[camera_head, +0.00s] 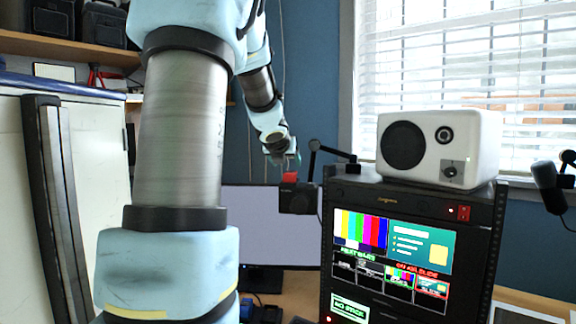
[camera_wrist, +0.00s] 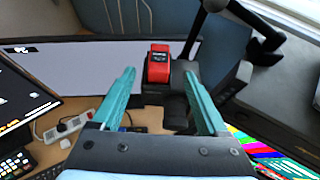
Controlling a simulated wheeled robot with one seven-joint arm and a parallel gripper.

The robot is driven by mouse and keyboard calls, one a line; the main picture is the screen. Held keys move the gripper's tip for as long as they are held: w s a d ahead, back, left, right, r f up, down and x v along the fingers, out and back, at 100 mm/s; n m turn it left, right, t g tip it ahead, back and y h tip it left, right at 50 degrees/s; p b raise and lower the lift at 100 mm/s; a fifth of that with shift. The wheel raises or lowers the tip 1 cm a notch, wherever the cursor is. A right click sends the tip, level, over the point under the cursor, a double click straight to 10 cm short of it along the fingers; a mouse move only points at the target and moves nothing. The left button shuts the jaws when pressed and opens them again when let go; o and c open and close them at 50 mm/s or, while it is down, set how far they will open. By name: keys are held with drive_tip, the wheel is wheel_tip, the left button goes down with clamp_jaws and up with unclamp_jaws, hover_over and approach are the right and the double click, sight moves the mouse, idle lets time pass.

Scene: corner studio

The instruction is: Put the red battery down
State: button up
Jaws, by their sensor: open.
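The red battery (camera_wrist: 158,64) is a small red block with a black label. In the wrist view it rests on a dark box-shaped object (camera_wrist: 176,108), apparently standing upright, and shows between and slightly beyond my fingertips. My gripper (camera_wrist: 160,76) has teal fingers spread wide, with a clear gap on both sides of the battery. In the head view the battery (camera_head: 289,177) is a small red patch on top of the dark object (camera_head: 297,200), just below my gripper (camera_head: 284,160). Its lower side is hidden there.
A monitor (camera_head: 275,225) stands behind. To the right is an equipment rack (camera_head: 340,195) with lit screens and a white speaker (camera_head: 440,148) on top. A black jointed arm (camera_head: 332,150) rises beside the battery. A power strip (camera_wrist: 68,127) lies on the desk below.

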drive_tip(key=s+d+f+m+g+h, duration=0.1)
drive_tip(key=s+d+f+m+g, duration=0.15)
drive_tip(key=s+f+m, duration=0.65)
drive_tip(key=s+d+f+m+g+h, duration=0.1)
drive_tip(key=s+d+f+m+g, duration=0.15)
drive_tip(key=s+f+m, duration=0.6)
drive_tip(key=s+a+f+m+g+y, duration=0.1)
drive_tip(key=s+a+f+m+g, duration=0.1)
drive_tip(key=s+m, duration=0.5)
drive_tip(key=s+a+f+m+g+y, duration=0.2)
drive_tip(key=s+a+f+m+g, duration=0.1)
drive_tip(key=s+m, duration=0.5)
drive_tip(key=f+m, duration=0.1)
drive_tip(key=m, duration=0.2)
drive_tip(key=shift+s+a+f+g, duration=0.15)
drive_tip(key=shift+a+g, duration=0.1)
drive_tip(key=shift+g, duration=0.05)
drive_tip(key=shift+m, duration=0.25)
